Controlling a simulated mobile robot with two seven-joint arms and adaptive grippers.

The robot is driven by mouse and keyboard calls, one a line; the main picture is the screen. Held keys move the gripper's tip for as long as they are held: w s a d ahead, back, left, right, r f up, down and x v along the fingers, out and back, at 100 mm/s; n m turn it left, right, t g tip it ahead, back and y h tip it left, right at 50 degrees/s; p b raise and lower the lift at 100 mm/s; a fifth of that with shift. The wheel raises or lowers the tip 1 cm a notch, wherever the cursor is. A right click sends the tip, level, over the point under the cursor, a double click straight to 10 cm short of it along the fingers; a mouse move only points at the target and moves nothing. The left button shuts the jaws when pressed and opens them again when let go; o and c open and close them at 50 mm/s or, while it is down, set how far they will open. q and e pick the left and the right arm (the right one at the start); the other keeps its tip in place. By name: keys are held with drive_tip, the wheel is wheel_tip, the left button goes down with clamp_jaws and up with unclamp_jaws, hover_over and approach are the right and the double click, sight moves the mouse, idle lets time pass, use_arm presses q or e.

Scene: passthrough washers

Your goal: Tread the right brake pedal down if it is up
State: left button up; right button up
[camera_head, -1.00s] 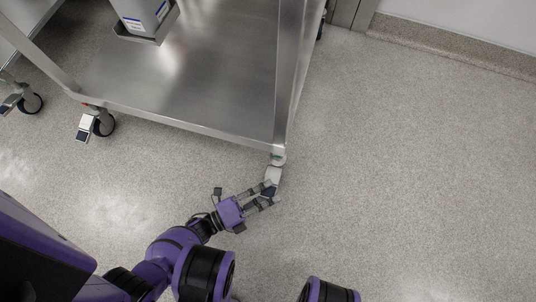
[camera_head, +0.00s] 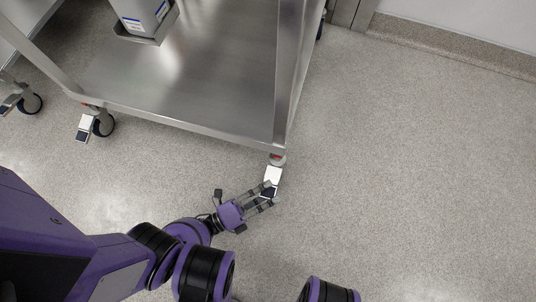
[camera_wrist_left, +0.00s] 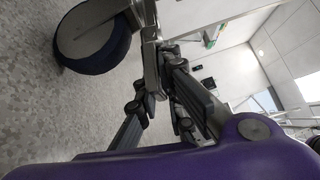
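The right brake pedal (camera_head: 272,176) is at the caster under the cart's near right corner. It has a bright white upper face and a dark lower end, and a red spot shows above it. My left gripper (camera_head: 272,192) is at the pedal's lower end, with its two fingers apart and the dark part showing between them. I cannot tell if they touch it. In the left wrist view the fingers (camera_wrist_left: 165,105) are close to the caster wheel (camera_wrist_left: 95,38) and a grey metal part. The left brake pedal (camera_head: 84,127) is at the other near caster. My right gripper is out of view.
The steel cart (camera_head: 190,128) stands above the pedals, its lower shelf edge and corner post close to my left gripper. A grey bin (camera_head: 142,15) sits on the shelf. The speckled floor (camera_head: 420,170) to the right is clear up to the wall.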

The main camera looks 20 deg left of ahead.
use_arm(q)
drive_tip(key=shift+o, duration=1.1)
drive_tip(key=shift+r, duration=0.15)
